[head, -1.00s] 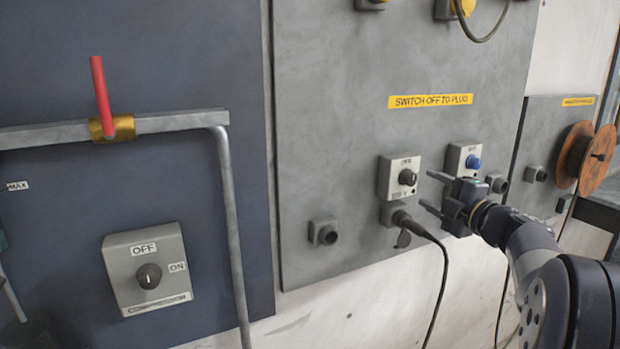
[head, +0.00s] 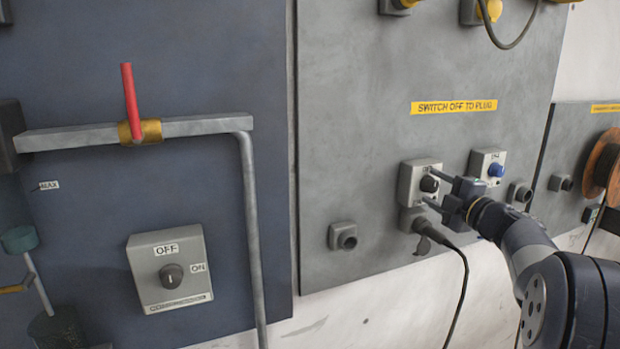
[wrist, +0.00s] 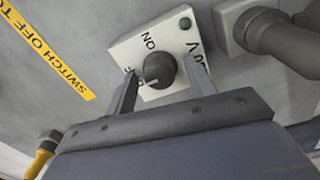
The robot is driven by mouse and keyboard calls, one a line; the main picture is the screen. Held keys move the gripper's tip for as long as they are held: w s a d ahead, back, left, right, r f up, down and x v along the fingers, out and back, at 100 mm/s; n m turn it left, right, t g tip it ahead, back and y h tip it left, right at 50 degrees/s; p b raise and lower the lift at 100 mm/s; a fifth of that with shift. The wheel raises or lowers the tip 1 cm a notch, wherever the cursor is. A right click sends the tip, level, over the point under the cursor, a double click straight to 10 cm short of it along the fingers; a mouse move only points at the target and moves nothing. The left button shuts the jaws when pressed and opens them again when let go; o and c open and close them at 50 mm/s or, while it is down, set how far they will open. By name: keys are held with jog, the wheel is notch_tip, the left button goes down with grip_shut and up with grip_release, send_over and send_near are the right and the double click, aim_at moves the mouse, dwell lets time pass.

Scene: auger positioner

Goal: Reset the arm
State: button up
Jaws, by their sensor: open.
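My gripper (head: 428,186) is open and empty in front of the grey panel. Its two fingers point at a small switch box (head: 408,192) with a black knob (head: 429,184). In the wrist view the knob (wrist: 159,70) shows between the spread fingers, with ON above it and a partly hidden OFF at its left. Whether the fingers touch the knob or box I cannot tell. My arm (head: 530,245) reaches in from the lower right.
A plug with a black cable (head: 464,290) sits below the switch box. A blue-knobbed box (head: 488,166) and sockets (head: 518,194) stand to the right. A red lever (head: 131,90) and OFF/ON switch (head: 170,270) are on the dark panel at left.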

jog(key=b+v, duration=0.1)
jog(key=v, duration=1)
jog(key=p+x, duration=0.1)
jog(key=x, duration=0.9)
jog(key=shift+w+a, duration=0.15)
jog(key=shift+w, duration=0.15)
jog(key=shift+w+r+m+p, duration=0.15)
jog(key=shift+w+m+p, duration=0.15)
jog(key=shift+p, duration=0.3)
jog(key=shift+s+m+p, duration=0.2)
jog(key=shift+m+p, duration=0.5)
jog(key=shift+m, duration=0.4)
jog(key=m+p, duration=0.4)
jog(key=m, duration=0.2)
jog(key=m+p, duration=0.2)
jog(key=m, duration=0.3)
jog(key=shift+p, duration=0.4)
jog(key=m+p, duration=0.2)
jog(key=m, duration=0.2)
jog(key=shift+h, duration=0.3)
jog(key=shift+s+m, duration=0.3)
jog(key=shift+m, duration=0.1)
jog(key=shift+v, duration=1.05)
